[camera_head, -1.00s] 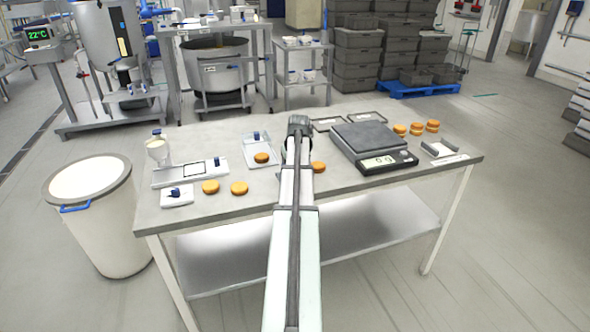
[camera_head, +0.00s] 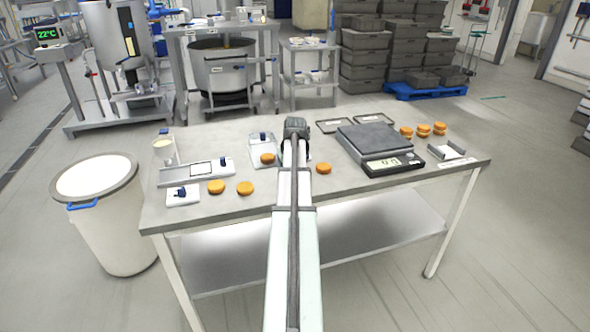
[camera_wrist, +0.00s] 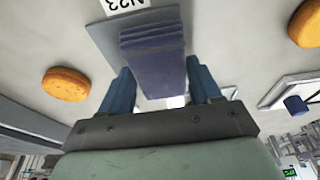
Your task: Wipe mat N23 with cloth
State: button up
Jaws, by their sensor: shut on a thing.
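My gripper (camera_wrist: 160,82) shows in the wrist view with its two blue fingers on either side of a folded dark blue cloth (camera_wrist: 153,58), shut on it. The cloth is over the grey mat N23 (camera_wrist: 104,38), whose white label reads N23 at the top edge. I cannot tell whether the cloth touches the mat. In the head view my arm reaches over the table (camera_head: 225,213) and hides the gripper tips, cloth and this mat.
Orange rounds lie near the mat, one (camera_wrist: 66,84) left and one (camera_wrist: 305,24) right in the wrist view. A scale (camera_head: 380,145) stands right of my arm. A white bin (camera_head: 110,225) stands beside the table.

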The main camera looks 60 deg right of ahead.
jog(key=shift+a, duration=0.2)
jog(key=shift+s+a, duration=0.75)
jog(key=shift+s, duration=0.05)
jog(key=shift+d, duration=0.1)
jog(key=shift+s+d+f, duration=0.1)
jog(key=shift+s+d, duration=1.1)
jog(key=shift+s, duration=0.1)
jog(key=shift+w+d, duration=0.9)
jog(key=shift+w+a, duration=0.1)
jog(key=shift+a, duration=0.05)
